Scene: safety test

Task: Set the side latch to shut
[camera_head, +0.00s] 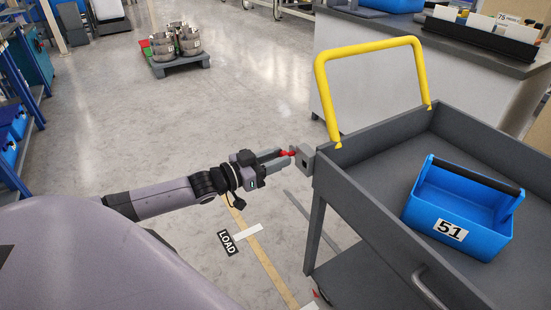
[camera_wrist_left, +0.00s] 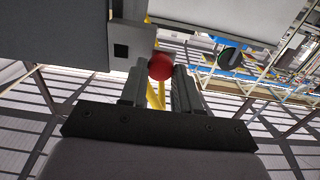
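The side latch is a small grey block (camera_head: 304,158) on the near left corner of the grey cart, with a red knob (camera_head: 287,153). In the left wrist view, the latch block (camera_wrist_left: 131,46) is ahead of my fingers and the round red knob (camera_wrist_left: 160,67) is between the fingertips. My left gripper (camera_head: 281,156) reaches the latch from the left. Its two fingers flank the knob with no clear gap on either side, so it looks shut on it. The knob's stem is mostly hidden. My right gripper is out of view.
The grey cart (camera_head: 376,170) has a yellow handle (camera_head: 368,47) and carries a blue tote (camera_head: 455,235) marked 51. A counter (camera_head: 460,60) stands behind it. Metal pots (camera_head: 176,42) stand on a low pallet far back.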

